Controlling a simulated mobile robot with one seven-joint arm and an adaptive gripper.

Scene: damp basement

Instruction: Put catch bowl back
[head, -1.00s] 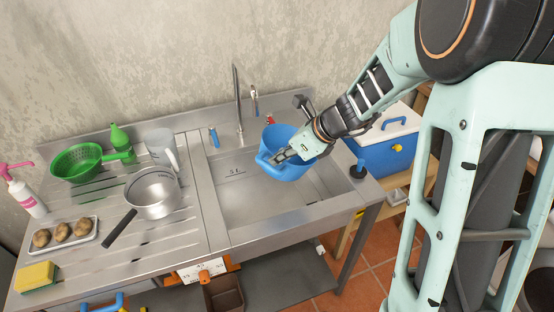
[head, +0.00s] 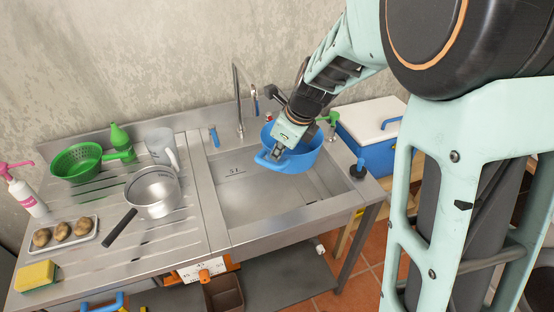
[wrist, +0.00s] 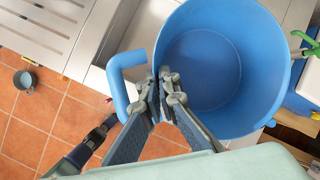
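The catch bowl is a deep blue bowl (head: 305,157) with a side handle. It is over the back right part of the sink (head: 255,205) in the head view, upright or nearly so. My gripper (head: 277,153) is at its near left rim. In the wrist view the empty bowl (wrist: 205,70) fills the upper middle, its handle (wrist: 120,75) left of the fingers. My gripper (wrist: 166,76) is closed with one finger on each side of the rim beside the handle. The bowl's underside is hidden, so its height over the sink floor is unclear.
A tall tap (head: 238,95) stands behind the sink. The drainboard holds a saucepan (head: 153,190), a jug (head: 160,147), a green colander (head: 76,162) and a potato tray (head: 62,235).

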